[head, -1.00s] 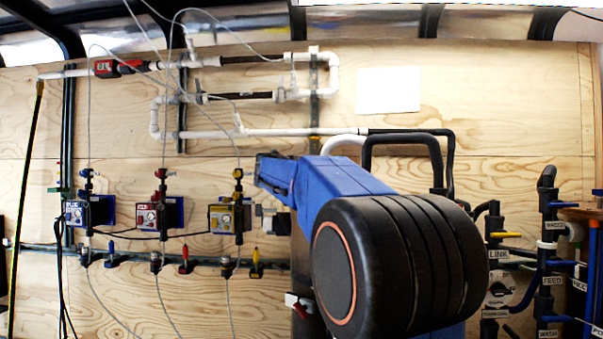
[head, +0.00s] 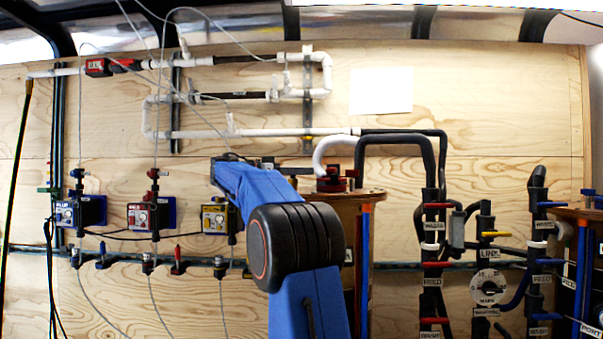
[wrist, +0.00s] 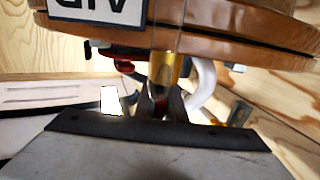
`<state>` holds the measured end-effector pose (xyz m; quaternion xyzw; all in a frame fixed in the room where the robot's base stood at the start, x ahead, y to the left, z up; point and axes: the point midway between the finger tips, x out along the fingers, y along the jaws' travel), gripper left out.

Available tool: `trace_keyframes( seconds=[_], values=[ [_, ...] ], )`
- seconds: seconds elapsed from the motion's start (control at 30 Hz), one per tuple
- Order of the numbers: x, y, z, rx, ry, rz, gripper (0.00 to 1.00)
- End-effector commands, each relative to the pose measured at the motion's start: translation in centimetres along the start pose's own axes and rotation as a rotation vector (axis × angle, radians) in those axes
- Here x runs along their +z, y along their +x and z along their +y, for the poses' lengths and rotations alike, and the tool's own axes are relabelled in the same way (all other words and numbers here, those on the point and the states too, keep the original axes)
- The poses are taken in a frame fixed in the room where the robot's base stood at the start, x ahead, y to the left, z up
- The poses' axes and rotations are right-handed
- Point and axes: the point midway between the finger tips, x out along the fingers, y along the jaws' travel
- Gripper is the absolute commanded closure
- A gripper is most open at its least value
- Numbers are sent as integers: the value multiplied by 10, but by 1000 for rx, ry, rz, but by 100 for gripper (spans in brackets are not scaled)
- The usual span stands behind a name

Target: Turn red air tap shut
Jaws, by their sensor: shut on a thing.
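A white label (wrist: 97,10) with upside-down lettering is on the drum. In the head view, my blue arm hides the gripper and tap. The drum (head: 375,194) stands behind the arm there, with a red fitting (head: 336,181) on its lid.
A white hose (head: 328,150) joins the drum's top. Black pipes with red, yellow and blue taps (head: 437,264) stand to the right. Three dosing units, including a yellow one (head: 215,218), hang on the plywood wall (head: 480,110) to the left, with small colored taps below.

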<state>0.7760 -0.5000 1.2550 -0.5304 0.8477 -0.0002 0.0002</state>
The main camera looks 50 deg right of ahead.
Motion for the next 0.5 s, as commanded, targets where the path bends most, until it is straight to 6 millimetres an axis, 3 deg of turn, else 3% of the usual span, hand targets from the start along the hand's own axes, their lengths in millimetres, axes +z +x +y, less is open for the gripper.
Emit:
trace_keyframes(
  seconds=[0.5],
  values=[
    [1, -1, 10, 300, -2, -1, 100]
  ],
)
